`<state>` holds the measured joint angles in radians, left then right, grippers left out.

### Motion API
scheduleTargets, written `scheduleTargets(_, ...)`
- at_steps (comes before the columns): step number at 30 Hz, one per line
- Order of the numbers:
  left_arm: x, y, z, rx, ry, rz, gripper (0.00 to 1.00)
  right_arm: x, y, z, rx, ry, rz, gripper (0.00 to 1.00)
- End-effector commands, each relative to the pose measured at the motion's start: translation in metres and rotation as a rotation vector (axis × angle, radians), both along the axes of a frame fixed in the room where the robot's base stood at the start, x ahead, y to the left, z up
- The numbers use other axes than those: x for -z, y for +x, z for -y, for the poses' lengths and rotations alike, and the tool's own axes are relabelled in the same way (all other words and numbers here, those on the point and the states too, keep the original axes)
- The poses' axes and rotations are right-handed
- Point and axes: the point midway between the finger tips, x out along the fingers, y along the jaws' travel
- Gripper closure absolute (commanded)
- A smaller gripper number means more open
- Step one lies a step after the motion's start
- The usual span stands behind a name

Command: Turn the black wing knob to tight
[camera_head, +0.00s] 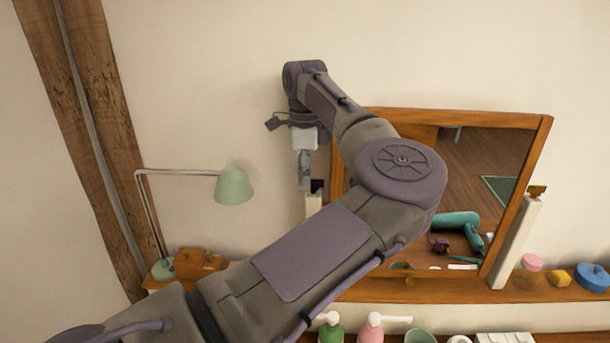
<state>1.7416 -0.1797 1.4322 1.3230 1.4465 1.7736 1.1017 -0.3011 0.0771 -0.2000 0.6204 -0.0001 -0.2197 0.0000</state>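The black wing knob (317,186) shows as a small dark shape at the top of the white left post (313,203) beside the tilted mirror (490,150). My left gripper (304,186) points down from the wrist, with its fingertips right beside the knob on its left. I cannot tell whether they touch or grip it, or how far apart the fingers are. The knob is partly hidden, so its turn angle is unclear. My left forearm covers the mirror's left part and most of the left post. My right gripper is out of view.
A brown wing knob (537,190) tops the white right post (515,243). A green lamp (234,187) and wooden box (198,262) stand left on the wooden shelf (430,291). A blue tin (592,277) stands right. Pump bottles (371,329) stand below. A hair dryer shows within the mirror frame.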

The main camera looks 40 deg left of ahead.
Motion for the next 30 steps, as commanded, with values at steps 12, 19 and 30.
scheduleTargets(12,0.002,0.001,-0.001,0.041,0.001,0.001,1.00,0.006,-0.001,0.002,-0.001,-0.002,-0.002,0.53)
scheduleTargets(19,0.003,0.006,-0.004,0.305,0.000,0.002,1.00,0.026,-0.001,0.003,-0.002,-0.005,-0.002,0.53)
scheduleTargets(30,-0.001,0.008,-0.004,0.414,0.000,0.000,1.00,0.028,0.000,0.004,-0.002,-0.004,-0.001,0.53)
